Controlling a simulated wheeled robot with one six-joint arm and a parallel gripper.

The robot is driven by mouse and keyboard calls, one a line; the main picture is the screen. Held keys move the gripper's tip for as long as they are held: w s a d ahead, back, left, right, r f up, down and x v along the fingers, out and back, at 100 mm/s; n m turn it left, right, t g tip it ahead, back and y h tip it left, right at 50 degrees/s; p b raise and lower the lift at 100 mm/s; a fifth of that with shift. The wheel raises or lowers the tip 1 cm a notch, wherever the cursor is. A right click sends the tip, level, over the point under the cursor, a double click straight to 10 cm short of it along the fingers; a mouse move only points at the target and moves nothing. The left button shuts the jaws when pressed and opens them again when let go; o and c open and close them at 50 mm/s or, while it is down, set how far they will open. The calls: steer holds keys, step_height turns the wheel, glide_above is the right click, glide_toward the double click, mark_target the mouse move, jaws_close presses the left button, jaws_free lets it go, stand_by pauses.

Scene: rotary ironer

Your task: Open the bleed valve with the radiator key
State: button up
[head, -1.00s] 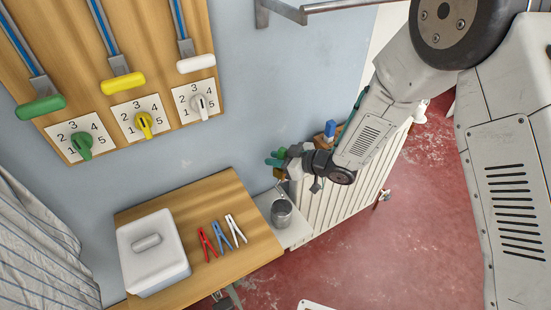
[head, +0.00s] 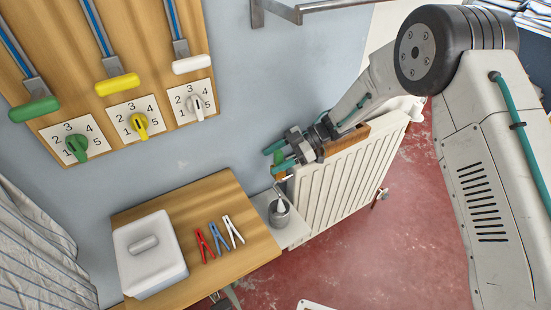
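My gripper (head: 278,156) is at the near upper end of the white radiator (head: 335,175). Its two teal fingers are apart. A small green and orange-brown piece shows between and below them; I cannot tell whether it is touched. A thin grey cranked piece (head: 283,183), which looks like the radiator key, shows below the fingers and above a grey metal cup (head: 279,214). Its lower, pale end reaches into the cup's mouth. I cannot tell whether it is on a valve or rests in the cup. The bleed valve cannot be made out.
The cup stands on a pale ledge (head: 297,235) beside the wooden table (head: 205,193). The table holds a white lidded box (head: 149,265) and red, blue and white pegs (head: 219,239). A brown wooden piece (head: 345,140) is at the radiator's top. Levers and dials are on the wall.

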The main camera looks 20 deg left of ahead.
steer(key=shift+s+a, duration=0.15)
steer(key=shift+s, duration=0.05)
